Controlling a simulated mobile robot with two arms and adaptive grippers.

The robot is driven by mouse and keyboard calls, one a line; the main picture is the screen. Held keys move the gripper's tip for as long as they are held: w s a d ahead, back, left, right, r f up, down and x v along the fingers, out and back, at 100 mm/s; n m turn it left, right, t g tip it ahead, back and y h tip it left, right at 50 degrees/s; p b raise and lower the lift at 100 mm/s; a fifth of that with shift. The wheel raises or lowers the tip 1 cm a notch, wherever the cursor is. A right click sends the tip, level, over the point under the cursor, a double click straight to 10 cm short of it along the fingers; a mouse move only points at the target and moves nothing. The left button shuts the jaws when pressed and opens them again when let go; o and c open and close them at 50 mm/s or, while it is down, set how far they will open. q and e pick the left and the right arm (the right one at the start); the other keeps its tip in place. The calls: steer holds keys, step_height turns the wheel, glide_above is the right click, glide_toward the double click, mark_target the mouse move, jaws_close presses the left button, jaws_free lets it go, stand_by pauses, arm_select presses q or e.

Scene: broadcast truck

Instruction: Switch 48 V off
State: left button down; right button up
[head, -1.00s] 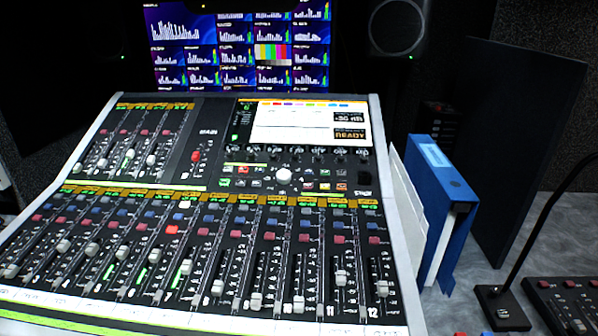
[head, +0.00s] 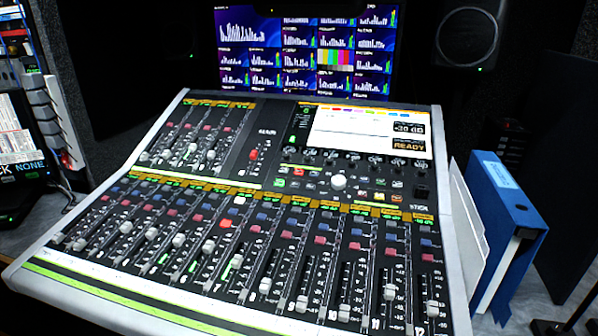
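A large mixing console (head: 455,215) with white side cheeks fills the middle of the head view. Its faders and coloured buttons stand in numbered channel strips. A small display (head: 362,128) is set into its upper right part, with "READY" legible beside it. Below it are a row of small knobs, a larger white knob (head: 339,182) and small coloured buttons, one of them lit red (head: 299,171). Their labels are too small to read, so I cannot tell which control is marked 48 V or its state. Neither of my grippers is in view.
A blue binder (head: 507,200) stands upright close to the console's right side. A large monitor (head: 305,50) and a dark speaker (head: 468,35) are behind. Equipment and another screen (head: 18,135) are at the left. The space above the console is clear.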

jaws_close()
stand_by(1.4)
